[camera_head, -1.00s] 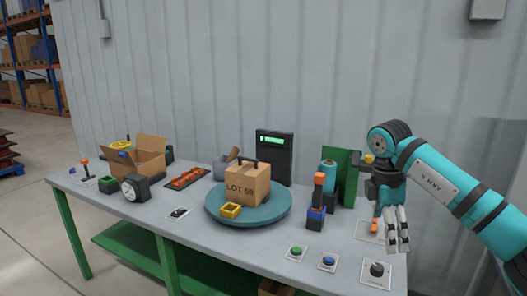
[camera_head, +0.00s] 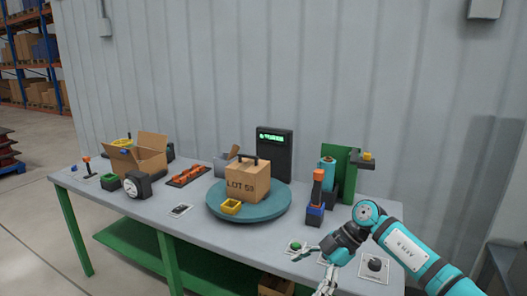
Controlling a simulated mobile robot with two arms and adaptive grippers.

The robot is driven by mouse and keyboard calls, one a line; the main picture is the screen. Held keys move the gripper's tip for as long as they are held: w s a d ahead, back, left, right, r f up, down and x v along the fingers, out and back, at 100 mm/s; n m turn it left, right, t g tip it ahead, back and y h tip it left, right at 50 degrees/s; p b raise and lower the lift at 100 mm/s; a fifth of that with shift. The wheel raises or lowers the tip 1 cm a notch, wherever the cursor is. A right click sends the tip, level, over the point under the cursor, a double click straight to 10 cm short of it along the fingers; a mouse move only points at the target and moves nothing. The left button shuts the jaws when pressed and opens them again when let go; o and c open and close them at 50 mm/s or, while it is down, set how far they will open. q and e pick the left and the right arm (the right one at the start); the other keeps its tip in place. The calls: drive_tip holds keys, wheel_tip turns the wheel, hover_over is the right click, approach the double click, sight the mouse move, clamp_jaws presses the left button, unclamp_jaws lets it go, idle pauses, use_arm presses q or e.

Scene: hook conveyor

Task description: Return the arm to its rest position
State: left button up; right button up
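My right arm (camera_head: 405,245) comes in from the lower right, teal with a white panel. Its gripper (camera_head: 308,272) hangs low over the table's front edge, near the bottom of the picture. Its fingers look spread apart, one towards the green button (camera_head: 295,246) and one down at the frame edge. I see nothing between them. My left arm and gripper are not in view.
The table (camera_head: 190,225) holds a turntable (camera_head: 262,212) with a "LOT 59" carton (camera_head: 247,184), an open carton (camera_head: 142,158), a black gauge (camera_head: 136,186) and a dark display unit (camera_head: 274,150). A green panel with a yellow button (camera_head: 367,156) stands right. A dark knob (camera_head: 375,264) lies beside my arm.

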drive_tip(key=w+a+f+m+t+y, duration=0.1)
drive_tip(key=a+f+m+t+y, duration=0.25)
drive_tip(key=f, duration=0.35)
drive_tip(key=a+f+m+t+y, duration=0.2)
drive_tip(key=f+t+y, duration=0.15)
drive_tip(key=f, duration=0.35)
drive_tip(key=s+d+f+m+t+h, duration=0.2)
drive_tip(key=s+d+f+m+h, duration=0.15)
drive_tip(key=f, duration=0.45)
drive_tip(key=s+d+f+m+t+h, duration=0.1)
drive_tip(key=s+d+f+m+h, duration=0.25)
drive_tip(key=f, duration=0.55)
drive_tip(key=s+d+f+m+t+h, duration=0.25)
drive_tip(key=s+d+f+m, duration=0.2)
drive_tip(key=f, duration=0.35)
drive_tip(key=s+d+f+m+g+h, duration=0.1)
drive_tip(key=s+d+f+g+h, duration=0.15)
drive_tip(key=s+f, duration=0.65)
drive_tip(key=s+d+f+m+g+h, duration=0.1)
drive_tip(key=s+d+f+g+h, duration=0.3)
drive_tip(key=s, duration=0.8)
drive_tip(key=s+f+g, duration=0.2)
drive_tip(key=s+f, duration=0.1)
drive_tip(key=s, duration=0.7)
drive_tip(key=s+f+g, duration=0.1)
drive_tip(key=s+f, duration=0.1)
drive_tip(key=s, duration=0.9)
drive_tip(key=shift+s+f+m+g+y, duration=0.2)
drive_tip(key=shift+f+m+g+y, duration=0.2)
drive_tip(key=shift+d, duration=0.1)
